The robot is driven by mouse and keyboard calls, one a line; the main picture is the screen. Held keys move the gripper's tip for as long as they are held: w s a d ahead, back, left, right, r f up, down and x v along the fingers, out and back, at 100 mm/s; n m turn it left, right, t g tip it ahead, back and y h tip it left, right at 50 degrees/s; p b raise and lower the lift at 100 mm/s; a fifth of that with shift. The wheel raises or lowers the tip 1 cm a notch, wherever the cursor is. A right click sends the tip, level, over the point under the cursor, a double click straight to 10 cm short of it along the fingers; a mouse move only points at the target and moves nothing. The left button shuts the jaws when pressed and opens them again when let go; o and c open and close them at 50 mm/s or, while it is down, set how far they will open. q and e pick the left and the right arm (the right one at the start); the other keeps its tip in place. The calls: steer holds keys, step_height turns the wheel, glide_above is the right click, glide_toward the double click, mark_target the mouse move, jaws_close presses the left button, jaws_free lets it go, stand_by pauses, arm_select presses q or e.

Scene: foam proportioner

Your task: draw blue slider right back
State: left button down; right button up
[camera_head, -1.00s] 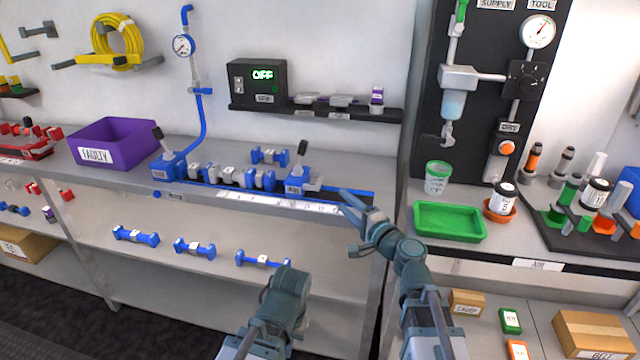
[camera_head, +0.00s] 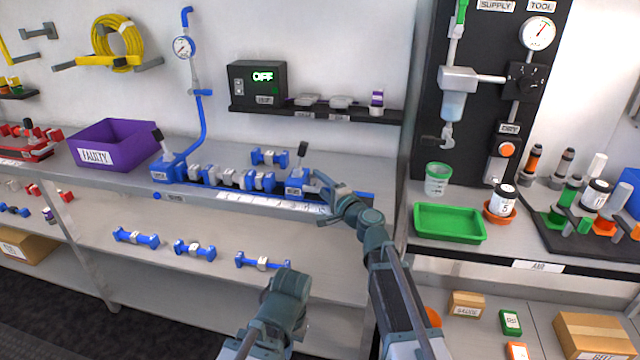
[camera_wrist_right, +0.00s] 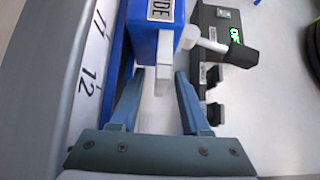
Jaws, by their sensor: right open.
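The blue slider (camera_head: 295,184) sits at the right end of a blue rail on the workbench, with a dark lever handle angled up from it. In the right wrist view the slider (camera_wrist_right: 146,42) shows a label ending in "IDE" and a pale grey tab (camera_wrist_right: 163,80) pointing toward my gripper. My right gripper (camera_head: 319,197) is open at the slider's right side. In the wrist view its two fingers (camera_wrist_right: 159,88) stand on either side of the tab's line, with a gap visible at the right. Contact cannot be told. My left arm shows low in the middle; its gripper is not visible.
A scale strip (camera_head: 270,203) runs along the bench front. Blue-ended fittings (camera_head: 232,178) stand in a row left of the slider, and another (camera_head: 270,157) lies behind. A purple bin (camera_head: 112,145) is at left. A black shelf (camera_head: 320,113) is on the wall. A green tray (camera_head: 450,223) is at right.

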jaws_close()
stand_by(1.4)
